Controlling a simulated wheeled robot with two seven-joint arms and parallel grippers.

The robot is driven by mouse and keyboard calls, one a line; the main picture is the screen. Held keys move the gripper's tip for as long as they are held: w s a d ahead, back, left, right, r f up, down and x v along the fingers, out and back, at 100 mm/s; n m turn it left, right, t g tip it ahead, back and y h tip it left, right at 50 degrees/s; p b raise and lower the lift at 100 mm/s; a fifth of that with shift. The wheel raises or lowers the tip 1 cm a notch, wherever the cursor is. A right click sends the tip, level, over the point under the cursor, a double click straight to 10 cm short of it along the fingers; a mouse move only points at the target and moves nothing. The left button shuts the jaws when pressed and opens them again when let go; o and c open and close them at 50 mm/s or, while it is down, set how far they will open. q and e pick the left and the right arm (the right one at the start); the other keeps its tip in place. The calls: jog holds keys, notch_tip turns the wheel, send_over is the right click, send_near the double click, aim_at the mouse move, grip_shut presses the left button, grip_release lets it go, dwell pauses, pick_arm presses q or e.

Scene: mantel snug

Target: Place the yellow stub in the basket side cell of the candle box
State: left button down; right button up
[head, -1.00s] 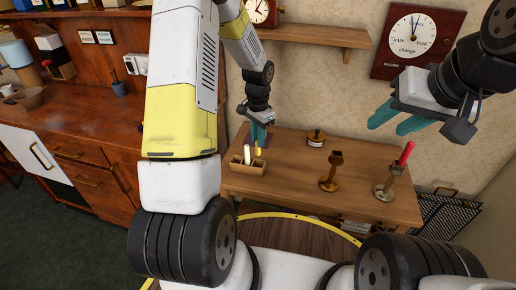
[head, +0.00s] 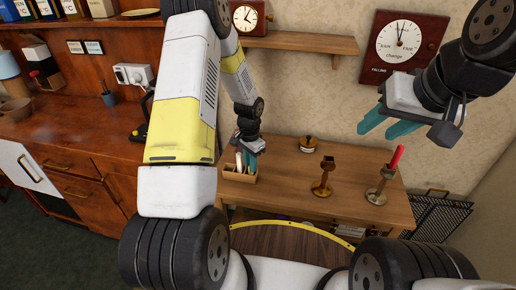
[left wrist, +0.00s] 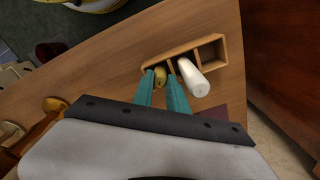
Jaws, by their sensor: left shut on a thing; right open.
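The wooden candle box (head: 238,177) sits at the left end of the table; it also shows in the left wrist view (left wrist: 213,53). A white candle (left wrist: 195,80) stands in its middle cell. My left gripper (head: 250,165) is shut on the yellow stub (left wrist: 160,78), at the box's end cell on the right in the head view, towards the black wire basket (head: 437,216). The stub is down at this cell, but its lower end is hidden, so I cannot tell whether it touches the bottom. My right gripper (head: 379,123) is open and empty, raised above the table's right side.
On the table (head: 285,183) stand a dark brass holder (head: 322,178), another holder with a red candle (head: 384,178), and a small round tin (head: 308,144). The cell at the box's other end is empty. A wooden cabinet (head: 75,150) is at left.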

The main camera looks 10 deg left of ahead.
pick_arm(q)
jog(key=c, duration=1.6)
grip_release()
notch_tip(320, 180, up, 20)
jog(key=s+n+t, duration=0.1)
jog(key=s, duration=0.2)
jog(key=s+d+r+n+t+h, duration=0.1)
jog(key=s+r+n+t, duration=0.1)
jog(key=s+r, duration=0.6)
jog(key=s+d+r+n+t+h, duration=0.1)
jog(key=s+r+n+t, duration=0.2)
jog(key=s+r, duration=0.6)
jog(key=s, duration=0.4)
jog(key=shift+n, duration=0.4)
jog(key=shift+s+d, duration=0.1)
